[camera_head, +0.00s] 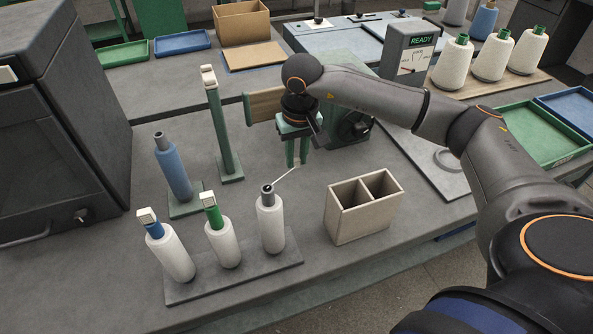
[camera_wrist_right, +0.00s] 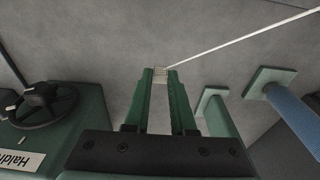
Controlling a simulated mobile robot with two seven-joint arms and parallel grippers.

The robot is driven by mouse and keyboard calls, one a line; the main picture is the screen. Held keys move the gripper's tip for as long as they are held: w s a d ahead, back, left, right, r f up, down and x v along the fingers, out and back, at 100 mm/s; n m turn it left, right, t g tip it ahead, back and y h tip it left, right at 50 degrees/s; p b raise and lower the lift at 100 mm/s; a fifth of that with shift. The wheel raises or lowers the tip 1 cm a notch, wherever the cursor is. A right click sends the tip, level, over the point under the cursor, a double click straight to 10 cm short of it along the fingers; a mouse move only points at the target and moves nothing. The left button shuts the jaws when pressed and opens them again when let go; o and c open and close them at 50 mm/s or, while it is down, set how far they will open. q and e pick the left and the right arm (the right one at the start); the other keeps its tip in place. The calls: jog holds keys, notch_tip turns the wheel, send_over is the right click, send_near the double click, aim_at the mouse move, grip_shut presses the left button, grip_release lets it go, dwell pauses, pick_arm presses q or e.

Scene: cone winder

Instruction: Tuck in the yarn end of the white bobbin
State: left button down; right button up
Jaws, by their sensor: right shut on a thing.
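The white bobbin (camera_head: 271,225) with a bare grey tube top stands upright at the right end of a grey peg board (camera_head: 240,272). A white yarn end (camera_head: 284,179) runs from its top up and right to my right gripper (camera_head: 297,163). My right gripper is shut on the yarn end, above and behind the bobbin. In the right wrist view its green fingers (camera_wrist_right: 160,76) close on a small pale piece, and the taut yarn (camera_wrist_right: 245,37) leads off to the upper right. My left gripper is not in view.
Two white bobbins, blue-topped (camera_head: 170,252) and green-topped (camera_head: 222,242), with cream caps, share the board. A blue bobbin (camera_head: 173,170) and a green post (camera_head: 223,130) stand behind. A two-compartment wooden box (camera_head: 345,222) is at right. The winder's handwheel (camera_head: 355,125) is near my gripper.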

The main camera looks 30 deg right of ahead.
aim_at(296, 161)
jog(key=shift+r, duration=0.95)
jog(key=shift+r+p, duration=0.95)
jog(key=shift+r, duration=0.4)
jog(key=shift+a, duration=0.1)
